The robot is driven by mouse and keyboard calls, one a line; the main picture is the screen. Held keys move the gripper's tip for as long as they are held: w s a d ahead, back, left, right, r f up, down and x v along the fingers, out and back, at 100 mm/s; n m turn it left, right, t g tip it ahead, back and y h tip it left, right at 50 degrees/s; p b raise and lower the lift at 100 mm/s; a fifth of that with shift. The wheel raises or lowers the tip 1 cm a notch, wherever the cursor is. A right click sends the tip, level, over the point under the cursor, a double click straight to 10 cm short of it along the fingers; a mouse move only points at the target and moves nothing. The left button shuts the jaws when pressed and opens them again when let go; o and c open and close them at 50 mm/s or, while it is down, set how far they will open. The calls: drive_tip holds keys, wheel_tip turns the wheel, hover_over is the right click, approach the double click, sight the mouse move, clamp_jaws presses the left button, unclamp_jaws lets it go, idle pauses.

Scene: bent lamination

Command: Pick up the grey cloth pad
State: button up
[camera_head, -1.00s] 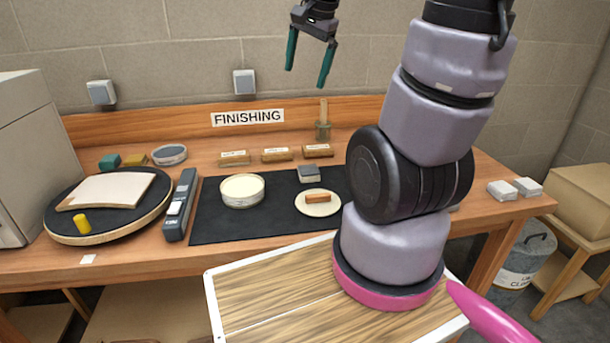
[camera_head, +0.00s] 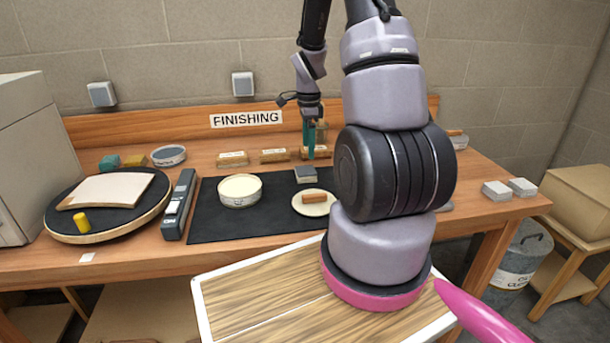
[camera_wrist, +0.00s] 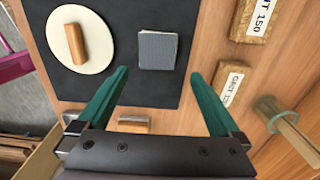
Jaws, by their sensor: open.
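The grey cloth pad (camera_wrist: 157,50) lies flat on the black mat (camera_wrist: 130,92) in the wrist view, ahead of my fingertips and between their lines. In the head view the pad (camera_head: 306,174) lies near the mat's back edge, behind the round cream disc. My gripper (camera_wrist: 160,74) is open and empty, with its two green fingers apart and pointing down toward the table. In the head view my gripper (camera_head: 309,156) hangs just behind the pad, apart from it as far as I can see.
A cream disc (camera_head: 325,209) with a small wooden-brown block (camera_head: 314,198) lies in front of the pad. A round tub (camera_head: 240,190) stands to the left. Labelled grit blocks (camera_head: 274,156) line the back. A jar with a brush (camera_wrist: 275,108) stands close to my gripper.

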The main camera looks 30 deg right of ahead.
sight(307, 169)
drive_tip(key=f, duration=0.8)
drive_tip(key=shift+s+a+f, duration=0.1)
drive_tip(key=shift+a, duration=0.15)
drive_tip(key=c, duration=1.2)
wheel_tip(307, 169, up, 10)
drive_tip(key=shift+r, duration=0.1)
drive_tip(key=shift+c, duration=0.2)
drive_tip(key=o, duration=0.8)
drive_tip(key=c, duration=0.5)
